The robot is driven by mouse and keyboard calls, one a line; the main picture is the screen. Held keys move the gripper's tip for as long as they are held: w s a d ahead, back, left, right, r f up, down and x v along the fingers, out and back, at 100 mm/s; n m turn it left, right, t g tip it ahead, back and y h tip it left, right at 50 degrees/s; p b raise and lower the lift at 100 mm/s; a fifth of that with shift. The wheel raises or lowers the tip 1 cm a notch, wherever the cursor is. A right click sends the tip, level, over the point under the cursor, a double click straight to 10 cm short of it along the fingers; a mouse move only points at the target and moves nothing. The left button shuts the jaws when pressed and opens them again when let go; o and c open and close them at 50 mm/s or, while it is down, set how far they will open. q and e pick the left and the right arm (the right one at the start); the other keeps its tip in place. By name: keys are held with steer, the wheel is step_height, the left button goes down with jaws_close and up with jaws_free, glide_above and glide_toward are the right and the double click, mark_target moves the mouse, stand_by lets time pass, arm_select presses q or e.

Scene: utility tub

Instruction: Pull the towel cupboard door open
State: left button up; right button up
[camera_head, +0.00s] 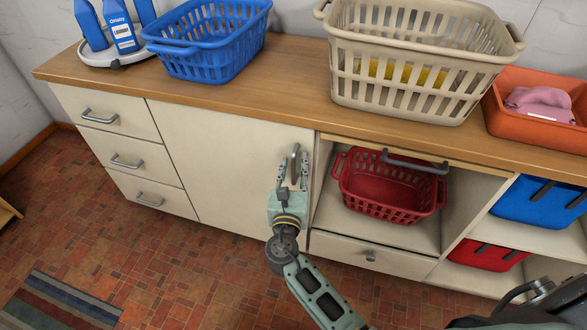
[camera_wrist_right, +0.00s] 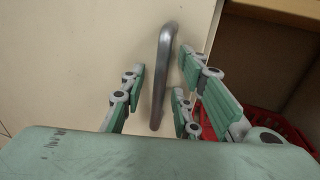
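The towel cupboard door (camera_head: 225,165) is a cream panel between the drawers and the open shelf, and it is closed. Its vertical grey metal handle (camera_head: 295,160) sits near the door's right edge. My right gripper (camera_head: 293,172) is open at the handle. In the right wrist view the handle (camera_wrist_right: 162,75) stands between the fingers (camera_wrist_right: 160,92), with gaps visible on both sides. Whether any finger touches it cannot be told. My left gripper is not in view.
An open shelf right of the door holds a red basket (camera_head: 388,186), with a horizontal bar handle (camera_head: 415,162) above it. Blue (camera_head: 210,40) and beige (camera_head: 420,60) baskets and an orange tub (camera_head: 540,107) stand on the wooden counter (camera_head: 290,95).

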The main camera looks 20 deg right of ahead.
jaws_close()
stand_by(0.6)
